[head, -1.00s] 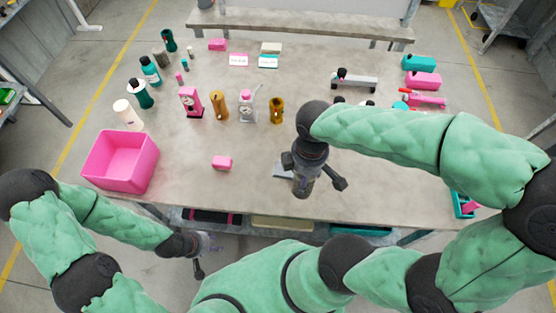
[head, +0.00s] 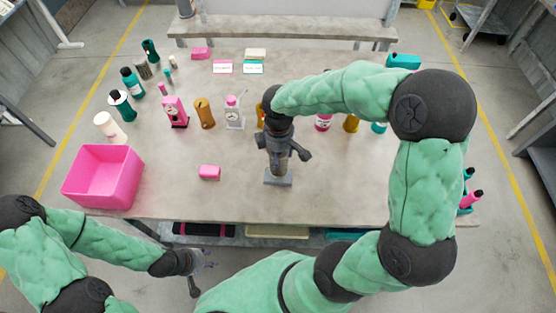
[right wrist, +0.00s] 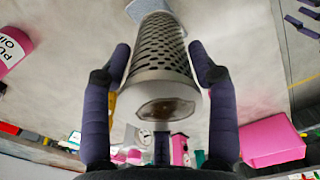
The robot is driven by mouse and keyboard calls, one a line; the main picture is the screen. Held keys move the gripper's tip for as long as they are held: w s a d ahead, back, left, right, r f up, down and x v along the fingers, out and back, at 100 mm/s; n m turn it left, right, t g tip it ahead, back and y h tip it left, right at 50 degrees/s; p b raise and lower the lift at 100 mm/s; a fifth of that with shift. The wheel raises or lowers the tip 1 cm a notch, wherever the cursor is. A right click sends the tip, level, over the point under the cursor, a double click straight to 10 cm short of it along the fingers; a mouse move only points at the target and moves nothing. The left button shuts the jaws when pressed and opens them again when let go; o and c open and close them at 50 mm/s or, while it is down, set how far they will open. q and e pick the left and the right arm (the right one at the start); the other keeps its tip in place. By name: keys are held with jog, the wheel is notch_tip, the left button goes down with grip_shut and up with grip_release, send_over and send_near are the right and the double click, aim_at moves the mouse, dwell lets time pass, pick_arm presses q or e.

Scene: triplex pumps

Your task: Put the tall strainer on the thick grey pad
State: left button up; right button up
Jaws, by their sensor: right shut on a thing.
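The tall strainer (right wrist: 160,55) is a grey metal cylinder with rows of holes, seen end-on between the fingers of my right gripper (right wrist: 160,48) in the right wrist view. That gripper is shut on it. In the head view my right gripper (head: 281,152) points down and mostly hides the strainer. The thick grey pad (head: 278,181) lies under it near the table's front edge. The pad also shows past the strainer's far end in the right wrist view (right wrist: 146,10). I cannot tell if they touch. My left gripper (head: 198,276) hangs in front of the table; its fingers are unclear.
A pink bin (head: 104,180) stands at the table's left front. A pink block (head: 209,172) lies left of the pad. Pink, brown and white dispensers (head: 204,113) and several bottles stand further back. The front middle of the table (head: 235,195) is clear around the pad.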

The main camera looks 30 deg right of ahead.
jog(key=shift+w+f+b, duration=0.15)
jog(key=shift+f+b, duration=0.1)
jog(key=shift+f, duration=0.7)
jog(key=shift+w+f+b, duration=0.15)
jog(key=shift+f+b, duration=0.1)
jog(key=shift+f, duration=0.65)
jog(key=shift+f, duration=0.15)
jog(key=o, duration=1.2)
notch_tip(320, 180, up, 12)
jog(key=p, duration=0.3)
